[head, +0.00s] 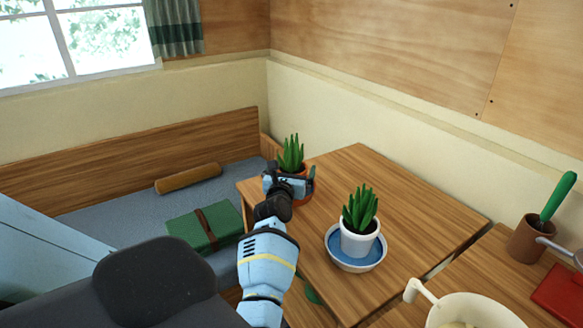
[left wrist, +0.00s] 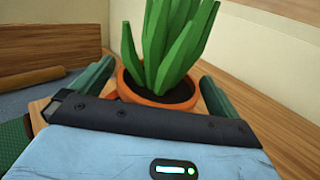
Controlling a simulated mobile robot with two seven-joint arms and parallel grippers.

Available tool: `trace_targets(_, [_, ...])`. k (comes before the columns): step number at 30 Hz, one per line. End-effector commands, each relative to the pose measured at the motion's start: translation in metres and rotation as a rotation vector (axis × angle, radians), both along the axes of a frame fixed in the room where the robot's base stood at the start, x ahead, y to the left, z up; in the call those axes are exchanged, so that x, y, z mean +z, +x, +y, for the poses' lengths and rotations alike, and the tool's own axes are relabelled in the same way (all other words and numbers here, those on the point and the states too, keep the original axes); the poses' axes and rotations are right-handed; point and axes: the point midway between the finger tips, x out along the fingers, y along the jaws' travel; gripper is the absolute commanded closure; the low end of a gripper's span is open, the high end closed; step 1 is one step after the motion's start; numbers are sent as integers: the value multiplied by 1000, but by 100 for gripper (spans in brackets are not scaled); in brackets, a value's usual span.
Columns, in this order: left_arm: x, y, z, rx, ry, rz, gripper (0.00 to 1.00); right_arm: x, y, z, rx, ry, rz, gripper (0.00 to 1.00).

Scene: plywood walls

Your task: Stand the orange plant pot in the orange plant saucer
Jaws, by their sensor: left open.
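The orange plant pot (head: 300,172) holds a spiky green plant and stands upright near the far left corner of the wooden table. My left gripper (head: 291,185) is open at the pot and hides much of it in the head view. In the left wrist view the pot (left wrist: 131,94) is between the two spread fingers (left wrist: 152,90), one on each side; I cannot tell whether they touch it. My right gripper is not in view.
A white pot (head: 358,241) with a plant stands in a blue saucer (head: 333,256), right of my left arm. A second table at the right holds a cream container (head: 470,313), a brown pot (head: 527,240) and a red item (head: 560,293). A bench with a green bundle (head: 190,232) lies left.

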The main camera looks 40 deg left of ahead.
Motion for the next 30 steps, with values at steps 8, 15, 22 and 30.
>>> trace_targets(8, [12,-31,-17,0,-1,-17,0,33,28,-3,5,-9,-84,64])
trace_targets(15, [5,-56,-31,2,0,-10,0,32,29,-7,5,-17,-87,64])
trace_targets(22, [5,-63,-35,2,2,-9,0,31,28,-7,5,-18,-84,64])
trace_targets(30, [5,-63,-34,2,1,-8,0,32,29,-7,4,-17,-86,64])
